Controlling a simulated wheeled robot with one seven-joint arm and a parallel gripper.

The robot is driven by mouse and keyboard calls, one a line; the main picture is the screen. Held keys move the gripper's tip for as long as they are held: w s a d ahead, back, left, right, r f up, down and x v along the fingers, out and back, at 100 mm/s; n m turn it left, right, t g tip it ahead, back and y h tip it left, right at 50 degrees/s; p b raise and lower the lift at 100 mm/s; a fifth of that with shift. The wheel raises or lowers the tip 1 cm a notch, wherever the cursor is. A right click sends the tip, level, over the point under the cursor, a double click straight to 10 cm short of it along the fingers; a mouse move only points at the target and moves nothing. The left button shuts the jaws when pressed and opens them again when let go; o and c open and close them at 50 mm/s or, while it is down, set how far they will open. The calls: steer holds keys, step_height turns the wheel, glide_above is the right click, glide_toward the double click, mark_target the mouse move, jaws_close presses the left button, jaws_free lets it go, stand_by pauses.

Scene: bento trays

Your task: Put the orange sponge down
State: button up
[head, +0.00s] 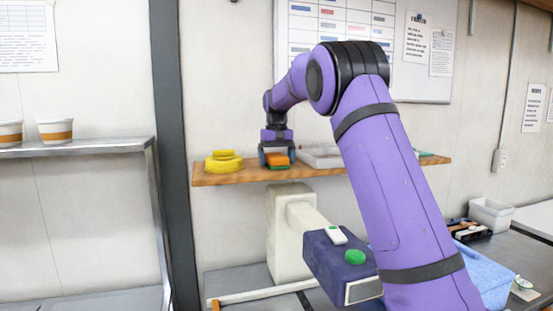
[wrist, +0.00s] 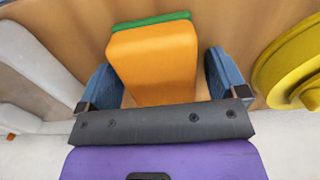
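The orange sponge (head: 278,160) with a green layer rests on the wooden shelf (head: 235,179), near its front edge. In the wrist view the sponge (wrist: 155,62) lies between the two blue fingers of my gripper (wrist: 166,82). A narrow strip of shelf shows between the sponge and each finger, so the gripper looks open around it and not pressed on it. In the head view my gripper (head: 277,155) is low at the shelf, pointing down, and its fingers partly cover the sponge.
A yellow stacked object (head: 223,162) stands close to the left of my gripper; it also shows in the wrist view (wrist: 290,65). A clear tray (head: 320,155) is on the shelf to the right. A white-and-purple machine (head: 340,262) stands below the shelf.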

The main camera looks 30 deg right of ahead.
mark_target(277, 155)
step_height(277, 155, up, 11)
steer(key=s+a+r+t, duration=0.1)
steer(key=s+r, duration=0.1)
steer(key=s, duration=0.3)
steer(key=s+a+r, duration=0.2)
steer(key=s+r, duration=0.1)
steer(key=s, duration=0.3)
steer(key=s+a+f+n+t, duration=0.1)
steer(key=s+a+f+t, duration=0.15)
steer(key=s, duration=1.05)
steer(key=s+a+f+t, duration=0.1)
steer(key=s+a+f, duration=0.1)
steer(key=s+f, duration=0.5)
steer(key=s+a+f+n, duration=0.1)
steer(key=s+a+f, duration=0.2)
steer(key=s+f, duration=0.4)
steer(key=s, duration=0.8)
steer(key=shift+a+f+t, duration=0.3)
steer(key=shift+f+t, duration=0.05)
steer(key=shift+f, duration=0.05)
